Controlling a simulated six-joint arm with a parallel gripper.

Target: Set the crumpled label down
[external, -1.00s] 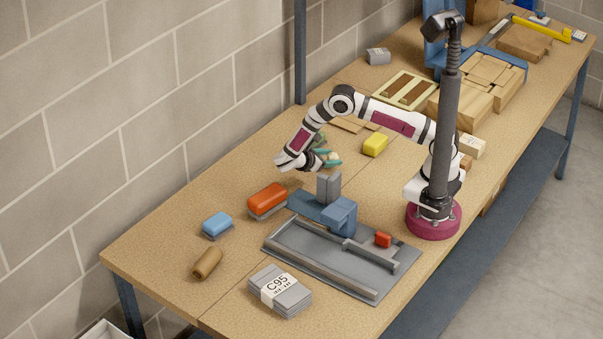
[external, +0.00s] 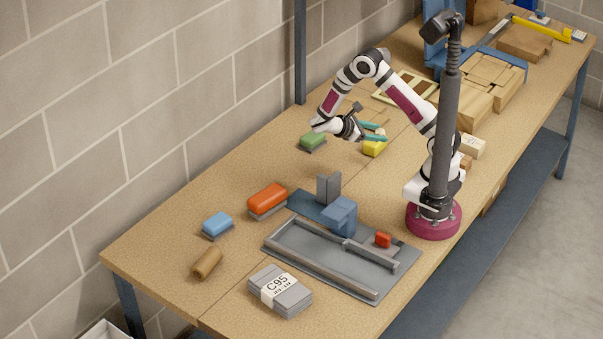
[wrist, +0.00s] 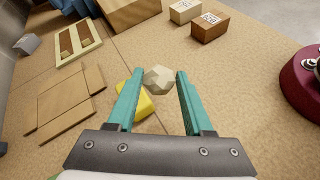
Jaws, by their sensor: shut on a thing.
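The crumpled label, a pale cream faceted wad (wrist: 159,79), sits between the tips of my gripper's teal fingers (wrist: 153,82) in the wrist view. My gripper is shut on it and holds it above the bench. In the wrist view the yellow block (wrist: 135,106) lies below and partly behind the left finger.
Thin wooden panels (wrist: 70,100) and a slotted frame (wrist: 78,43) lie left in the wrist view. Two small labelled boxes (wrist: 208,26) stand beyond. A green block (external: 312,140) and an orange one (external: 267,198) sit nearer the wall. Bare bench (wrist: 255,95) shows right of the fingers.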

